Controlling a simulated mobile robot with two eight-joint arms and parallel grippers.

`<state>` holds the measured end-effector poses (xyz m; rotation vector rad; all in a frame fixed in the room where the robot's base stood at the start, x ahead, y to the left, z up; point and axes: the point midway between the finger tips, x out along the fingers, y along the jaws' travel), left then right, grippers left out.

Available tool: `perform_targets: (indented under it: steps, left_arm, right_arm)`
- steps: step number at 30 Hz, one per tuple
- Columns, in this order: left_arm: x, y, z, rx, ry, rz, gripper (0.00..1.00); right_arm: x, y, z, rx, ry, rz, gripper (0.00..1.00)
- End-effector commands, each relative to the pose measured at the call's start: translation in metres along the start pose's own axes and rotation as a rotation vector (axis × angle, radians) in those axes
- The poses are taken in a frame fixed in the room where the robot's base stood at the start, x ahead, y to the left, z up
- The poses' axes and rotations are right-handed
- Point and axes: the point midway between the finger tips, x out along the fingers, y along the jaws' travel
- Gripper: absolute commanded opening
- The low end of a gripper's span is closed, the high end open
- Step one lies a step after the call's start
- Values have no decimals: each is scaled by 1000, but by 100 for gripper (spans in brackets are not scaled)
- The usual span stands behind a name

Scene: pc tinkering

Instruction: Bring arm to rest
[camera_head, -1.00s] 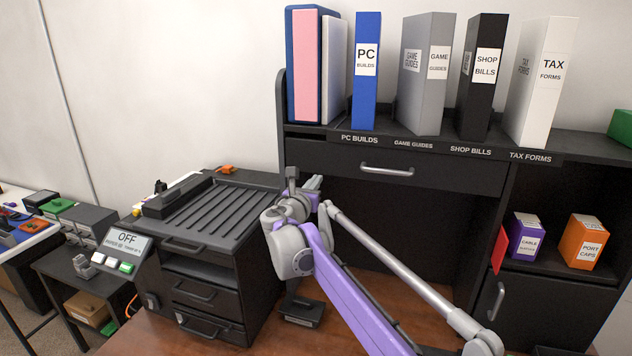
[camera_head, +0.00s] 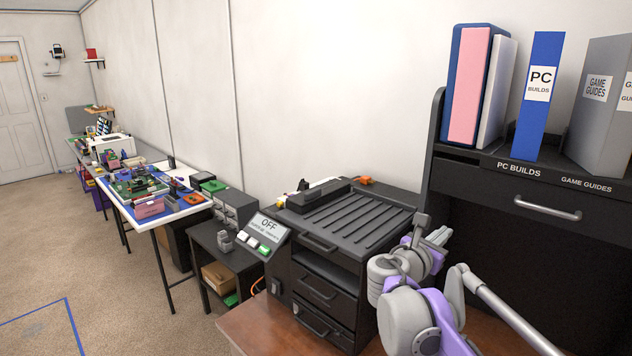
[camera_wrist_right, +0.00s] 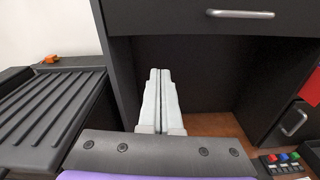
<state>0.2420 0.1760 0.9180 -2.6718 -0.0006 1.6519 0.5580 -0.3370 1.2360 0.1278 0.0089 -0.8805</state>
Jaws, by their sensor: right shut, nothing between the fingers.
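My right arm comes in from the lower right in the head view, with its gripper (camera_head: 438,237) beside the ribbed black machine (camera_head: 355,222) and in front of the black desk hutch (camera_head: 470,215). In the right wrist view the two pale fingers (camera_wrist_right: 159,98) lie side by side, shut with nothing between them. They point toward the dark open space under the hutch drawer (camera_wrist_right: 240,14). My left gripper does not show in either view.
The machine has an OFF panel (camera_head: 268,227) and stands at the left end of the wooden desk (camera_head: 262,325). Binders stand on the hutch, including a blue PC BUILDS one (camera_head: 540,90). A cluttered white table (camera_head: 160,217) stands farther left. Carpet (camera_head: 130,300) is clear at lower left.

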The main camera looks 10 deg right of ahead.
Motion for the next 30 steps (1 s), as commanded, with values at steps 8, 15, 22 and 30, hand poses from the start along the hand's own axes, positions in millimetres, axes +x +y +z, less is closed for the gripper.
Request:
perform_targets:
  steps: [8, 15, 22, 30]
  left_arm:
    - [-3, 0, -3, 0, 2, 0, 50]
    - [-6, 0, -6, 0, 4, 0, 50]
    - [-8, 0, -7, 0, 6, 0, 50]
    - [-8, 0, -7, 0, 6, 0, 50]
  right_arm:
    - [-83, -98, -116, 819, 398, -245, 0]
    - [-202, -156, -236, 1581, 718, -709, 0]
    - [-285, -173, -300, 1992, 863, -1143, 0]
    - [-303, -174, -311, 2067, 887, -1252, 0]
